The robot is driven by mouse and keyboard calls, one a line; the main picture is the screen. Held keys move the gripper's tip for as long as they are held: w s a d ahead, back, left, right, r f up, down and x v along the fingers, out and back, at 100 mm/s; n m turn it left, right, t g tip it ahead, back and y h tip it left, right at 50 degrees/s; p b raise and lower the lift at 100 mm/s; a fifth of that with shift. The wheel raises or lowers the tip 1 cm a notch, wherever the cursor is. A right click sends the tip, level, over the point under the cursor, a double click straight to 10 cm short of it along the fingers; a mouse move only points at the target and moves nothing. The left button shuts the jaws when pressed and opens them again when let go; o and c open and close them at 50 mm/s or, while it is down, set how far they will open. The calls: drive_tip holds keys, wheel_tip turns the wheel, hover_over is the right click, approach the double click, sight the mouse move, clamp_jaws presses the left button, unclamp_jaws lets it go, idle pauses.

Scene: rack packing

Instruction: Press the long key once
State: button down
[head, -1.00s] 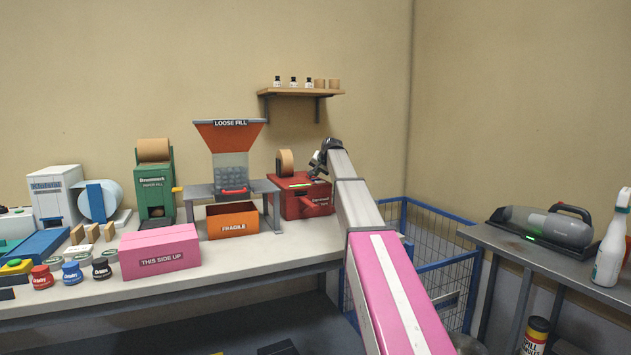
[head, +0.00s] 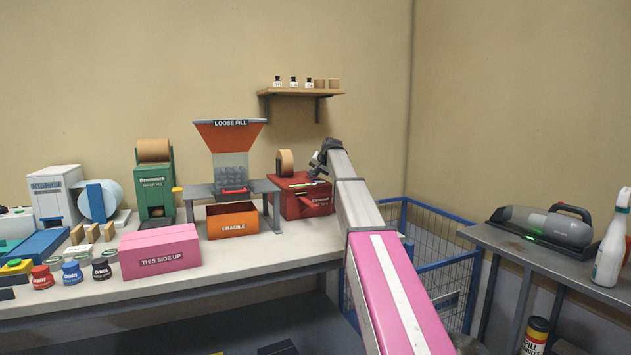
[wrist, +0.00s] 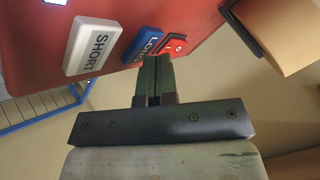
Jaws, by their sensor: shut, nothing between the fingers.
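The red tape machine (head: 292,208) stands at the right end of the bench, and its red face (wrist: 30,55) fills the top left of the wrist view. On that face are a blue key marked LONG (wrist: 141,43), a white key marked SHORT (wrist: 90,46) and a red rocker switch (wrist: 178,45). The LONG key lies between the other two. My gripper (wrist: 156,62) is shut and empty. Its fingertips overlap the lower right of the LONG key, close to the rocker switch, and hide part of its lettering. I cannot tell whether they touch it.
A brown tape roll (head: 286,162) sits on the machine. The loose fill hopper (head: 229,135) and an orange FRAGILE box (head: 232,222) stand left of it. A pink box (head: 160,252) is nearer the front. A blue wire cage (head: 445,280) stands on the floor at right.

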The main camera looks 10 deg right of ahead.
sight(317, 179)
drive_tip(key=shift+r, duration=3.05)
